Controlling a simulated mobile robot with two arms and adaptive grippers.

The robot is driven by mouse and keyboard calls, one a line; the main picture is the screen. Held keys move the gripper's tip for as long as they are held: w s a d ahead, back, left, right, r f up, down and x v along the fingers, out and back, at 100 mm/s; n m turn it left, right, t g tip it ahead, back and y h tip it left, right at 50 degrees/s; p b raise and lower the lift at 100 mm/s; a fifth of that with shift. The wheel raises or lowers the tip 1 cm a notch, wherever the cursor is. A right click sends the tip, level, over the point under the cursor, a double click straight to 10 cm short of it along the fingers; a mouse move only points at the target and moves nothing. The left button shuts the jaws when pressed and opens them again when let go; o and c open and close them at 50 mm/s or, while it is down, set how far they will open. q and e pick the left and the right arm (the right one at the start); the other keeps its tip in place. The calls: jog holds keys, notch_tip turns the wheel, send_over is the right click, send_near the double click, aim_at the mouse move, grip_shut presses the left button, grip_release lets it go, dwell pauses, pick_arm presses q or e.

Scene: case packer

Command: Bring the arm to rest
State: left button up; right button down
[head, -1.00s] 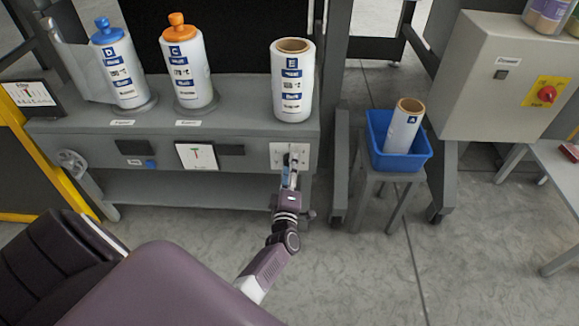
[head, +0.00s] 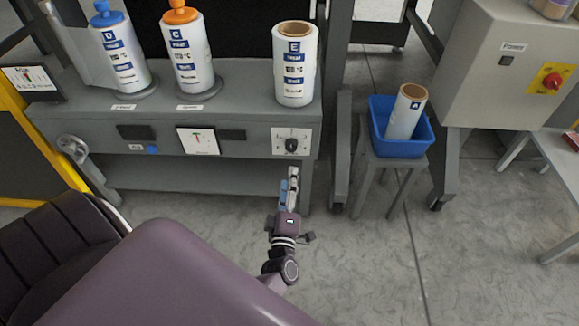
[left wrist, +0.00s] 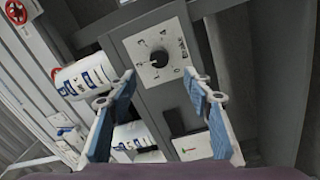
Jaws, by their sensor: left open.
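My left gripper (head: 289,188) is in front of and below the machine's white dial plate in the head view. It is apart from the machine and holds nothing. In the left wrist view its two blue-padded fingers (left wrist: 163,115) stand wide apart. The black dial knob (head: 291,144) on its white plate shows uncovered in the head view, and also in the left wrist view (left wrist: 159,59) beyond the fingers. My right gripper is not in view.
Rolls D (head: 122,55), C (head: 188,50) and E (head: 295,65) stand on the grey machine (head: 240,113). A blue bin (head: 402,148) holding a roll A (head: 405,112) sits on a stool. A power cabinet (head: 490,75) stands at right. Open floor lies in front.

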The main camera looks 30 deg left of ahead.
pick_arm(q)
jog(key=shift+s+d, duration=0.15)
jog(key=shift+s, duration=0.15)
dwell(0.4)
